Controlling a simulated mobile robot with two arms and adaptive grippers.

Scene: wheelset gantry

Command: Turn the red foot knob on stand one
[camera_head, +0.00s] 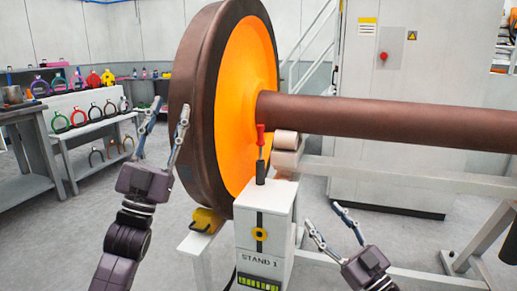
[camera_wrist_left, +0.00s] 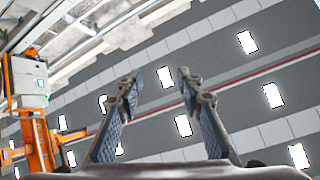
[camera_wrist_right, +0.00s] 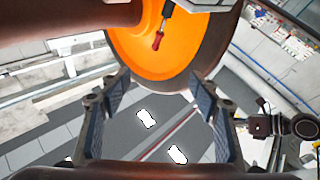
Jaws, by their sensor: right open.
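Stand one (camera_head: 263,235), a white box labelled STAND 1, is near the middle of the head view. A red-handled upright piece (camera_head: 260,136) stands in a black socket on its top. It also shows in the right wrist view (camera_wrist_right: 157,41) against the orange wheel face. No separate red foot knob is clear low on the stand. My left gripper (camera_head: 169,107) is open and empty, left of the stand beside the wheel's rim. My right gripper (camera_head: 321,214) is open and empty, right of the stand and below its top, apart from it.
A large brown wheel with an orange face (camera_head: 248,85) and a brown axle (camera_head: 400,122) stand over the stand. A yellow block (camera_head: 206,220) is left of the stand. White rails (camera_head: 400,176) cross at right. A grey cabinet (camera_head: 410,65) and shelves (camera_head: 90,123) stand behind.

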